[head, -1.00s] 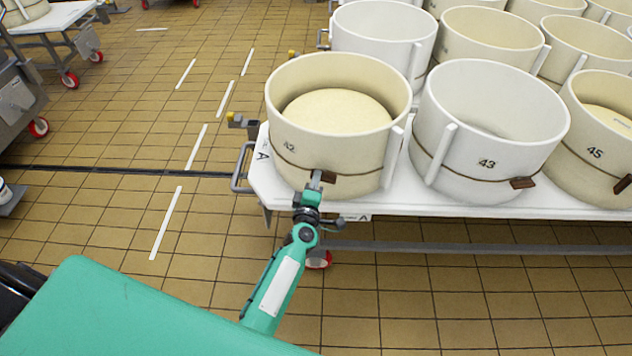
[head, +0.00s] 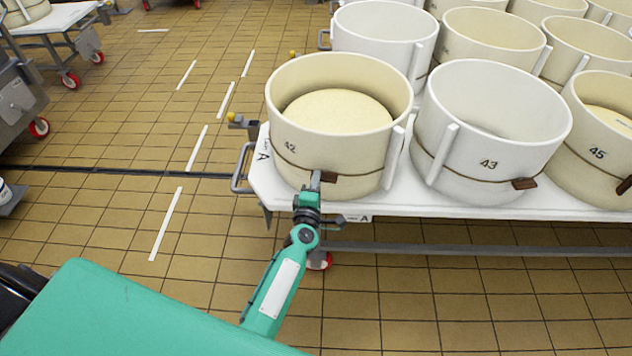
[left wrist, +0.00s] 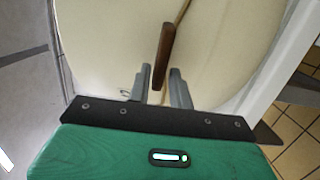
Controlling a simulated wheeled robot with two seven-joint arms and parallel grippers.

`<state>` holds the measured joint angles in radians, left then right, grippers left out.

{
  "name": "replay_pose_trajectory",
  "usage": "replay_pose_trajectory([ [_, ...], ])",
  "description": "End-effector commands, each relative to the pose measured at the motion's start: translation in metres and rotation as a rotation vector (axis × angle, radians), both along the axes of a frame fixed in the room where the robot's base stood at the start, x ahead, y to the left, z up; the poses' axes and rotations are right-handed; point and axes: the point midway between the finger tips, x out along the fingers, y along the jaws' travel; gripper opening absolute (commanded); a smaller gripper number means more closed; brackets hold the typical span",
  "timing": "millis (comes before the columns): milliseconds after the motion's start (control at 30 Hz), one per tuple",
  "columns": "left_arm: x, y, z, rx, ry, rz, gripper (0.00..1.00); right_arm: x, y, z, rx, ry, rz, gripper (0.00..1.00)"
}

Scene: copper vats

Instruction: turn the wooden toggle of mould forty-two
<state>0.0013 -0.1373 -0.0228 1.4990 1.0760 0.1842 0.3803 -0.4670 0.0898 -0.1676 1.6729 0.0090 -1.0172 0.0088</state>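Mould forty-two (head: 325,150) is a cream round mould marked 42, at the front left corner of a white trolley in the head view; its wall (left wrist: 100,40) fills much of the left wrist view. A cord runs round it, with a dark brown wooden toggle (head: 329,177) lying along the cord at the front. My left gripper (head: 315,180) is at the toggle's left end. In the left wrist view the two grey fingers (left wrist: 161,88) stand apart, with the near end of the toggle (left wrist: 165,50) between them and gaps showing. My right gripper is not in view.
White mould 43 (head: 490,130) and cream mould 45 (head: 600,140) stand to the right on the same trolley (head: 420,203). More moulds are behind. A pale round mass (head: 338,112) lies inside mould forty-two.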

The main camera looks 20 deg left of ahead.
Motion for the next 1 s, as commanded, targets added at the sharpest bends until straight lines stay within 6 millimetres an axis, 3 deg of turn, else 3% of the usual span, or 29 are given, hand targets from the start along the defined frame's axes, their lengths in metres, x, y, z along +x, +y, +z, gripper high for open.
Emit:
replay_pose_trajectory([
  [467, -0.007, -0.001, 0.000, 0.002, 0.000, 0.000, 0.34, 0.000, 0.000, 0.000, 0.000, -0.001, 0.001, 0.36],
  [1000, -0.100, -0.014, -0.001, 0.002, 0.001, 0.000, 0.34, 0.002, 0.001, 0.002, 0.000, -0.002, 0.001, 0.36],
])
